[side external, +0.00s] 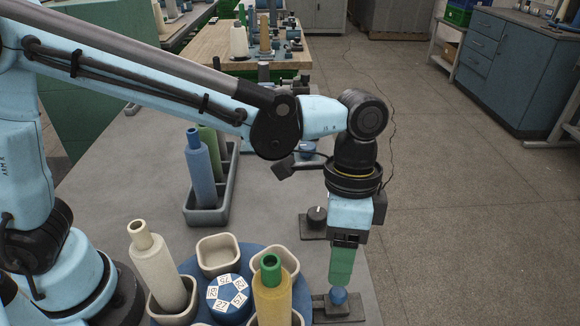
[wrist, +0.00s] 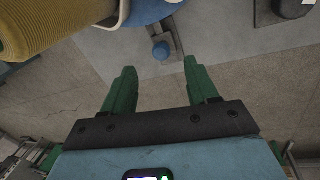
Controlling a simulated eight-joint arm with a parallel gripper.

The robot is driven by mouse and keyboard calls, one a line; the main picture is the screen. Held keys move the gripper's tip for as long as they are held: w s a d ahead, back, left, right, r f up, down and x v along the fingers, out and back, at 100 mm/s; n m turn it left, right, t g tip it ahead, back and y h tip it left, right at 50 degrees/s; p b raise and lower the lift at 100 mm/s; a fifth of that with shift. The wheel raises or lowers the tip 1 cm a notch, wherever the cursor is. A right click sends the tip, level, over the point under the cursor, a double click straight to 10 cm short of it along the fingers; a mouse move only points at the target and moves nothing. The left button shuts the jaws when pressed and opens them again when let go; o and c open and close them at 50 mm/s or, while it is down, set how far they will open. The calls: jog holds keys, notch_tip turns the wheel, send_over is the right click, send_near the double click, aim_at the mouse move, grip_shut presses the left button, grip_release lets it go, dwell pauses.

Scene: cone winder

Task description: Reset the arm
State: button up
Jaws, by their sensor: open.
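My gripper (side external: 341,278) points down over the right side of the grey table, next to the turntable. In the wrist view its green fingers (wrist: 160,68) stand apart with nothing between them. A blue ball knob (side external: 338,296) on a dark base sits just below the fingertips in the side view. In the wrist view the knob (wrist: 161,50) shows beyond the gap between the fingertips. I cannot tell whether a finger touches it.
A blue turntable (side external: 192,266) with square cups holds a cream cone (side external: 158,264) and a yellow cone (side external: 271,298), close left of my gripper. A grey tray (side external: 207,216) holds blue and green cones. A black knob unit (side external: 316,217) stands behind the gripper. Open floor lies right.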

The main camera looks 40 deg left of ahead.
aim_at(336, 289)
jog(key=f, duration=0.5)
jog(key=s+d+f, duration=0.1)
jog(key=f, duration=0.1)
jog(key=shift+f, duration=0.25)
jog(key=shift+w+d+r, duration=0.1)
jog(key=shift+w+d, duration=0.75)
jog(key=shift+w, duration=0.05)
notch_tip(336, 289, up, 17)
jog(key=w, duration=0.2)
jog(key=w+a+n+t, duration=0.1)
jog(key=w+a+n, duration=0.3)
jog(key=a+n, duration=0.3)
jog(key=w+a+f+n+y, duration=0.1)
jog(key=w+a+n, duration=0.3)
jog(key=a+n, duration=0.4)
jog(key=shift+f+n+t, duration=0.2)
jog(key=shift+n+t, duration=0.2)
jog(key=shift+n, duration=0.1)
